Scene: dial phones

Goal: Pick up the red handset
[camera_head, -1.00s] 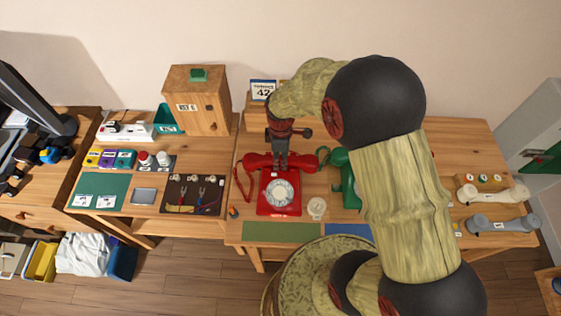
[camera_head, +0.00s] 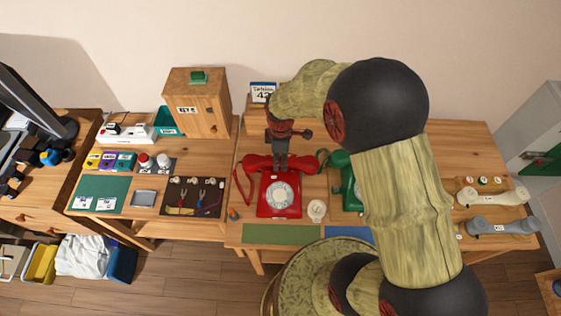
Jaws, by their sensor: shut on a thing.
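The red dial phone (camera_head: 280,207) stands on the wooden table, its pale dial facing up. Its red handset (camera_head: 258,162) lies across the back of the phone, at or just over its cradle; I cannot tell whether there is a gap. My gripper (camera_head: 281,162) comes down from above on the middle of the handset and is shut on it. The fingers hide the handset's middle part. The red cord hangs at the handset's left end.
A green phone (camera_head: 347,185) stands just right, partly behind my arm. A small white cup-like item (camera_head: 317,209) is beside the red phone. Cream (camera_head: 493,195) and grey (camera_head: 502,226) handsets lie at the right. A wooden cabinet (camera_head: 197,103) stands at the back left.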

